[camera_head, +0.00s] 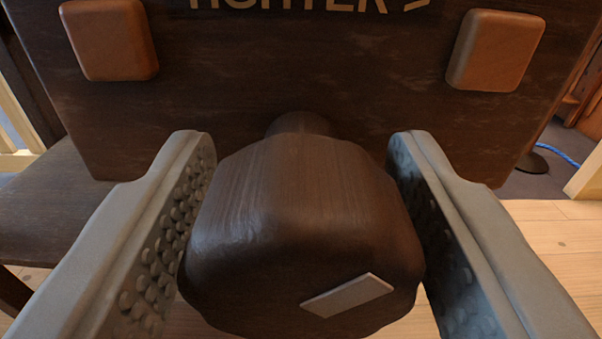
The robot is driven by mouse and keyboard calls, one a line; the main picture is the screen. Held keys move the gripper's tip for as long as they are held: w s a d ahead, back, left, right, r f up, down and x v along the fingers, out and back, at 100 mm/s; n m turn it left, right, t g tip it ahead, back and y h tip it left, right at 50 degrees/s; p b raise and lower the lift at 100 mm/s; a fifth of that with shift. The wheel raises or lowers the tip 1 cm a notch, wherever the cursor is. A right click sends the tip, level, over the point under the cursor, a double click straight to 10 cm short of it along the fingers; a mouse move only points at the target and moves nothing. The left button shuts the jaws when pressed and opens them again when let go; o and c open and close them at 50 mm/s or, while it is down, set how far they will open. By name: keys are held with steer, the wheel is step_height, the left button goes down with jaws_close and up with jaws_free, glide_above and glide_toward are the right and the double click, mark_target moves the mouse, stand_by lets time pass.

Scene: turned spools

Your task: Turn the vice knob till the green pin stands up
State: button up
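The dark wooden vice knob (300,215) fills the lower middle of the view, on a short neck that joins a dark wooden block. A pale strip (347,295) marks its near face, low and right of centre, tilted up to the right. My gripper (302,165) straddles the knob, one grey dimpled finger on each side. The fingertips reach to about the neck, close to the block. Both pads lie very near the knob's sides; I cannot tell whether they touch it. No green pin is in view.
The dark block (300,75) stands just behind the knob. It carries two orange-brown square pegs, left (108,40) and right (495,50), and cut-off pale lettering with an arrow pointing right. A dark bench (45,215) is at left. Pale floorboards (555,230) show at right.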

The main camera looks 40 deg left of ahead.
steer(key=c, duration=0.6)
steer(key=shift+m, duration=0.3)
steer(key=m, duration=1)
steer(key=shift+d+f+m, duration=0.1)
steer(key=shift+f+m, duration=0.05)
steer(key=shift+m, duration=0.25)
steer(key=m, duration=0.3)
steer(key=shift+m, duration=0.3)
steer(key=m, duration=0.3)
steer(key=shift+d+f+m, duration=0.1)
steer(key=shift+m, duration=0.3)
steer(key=m, duration=0.5)
steer(key=shift+f+m, duration=0.1)
steer(key=shift+m, duration=0.3)
steer(key=shift+m, duration=0.3)
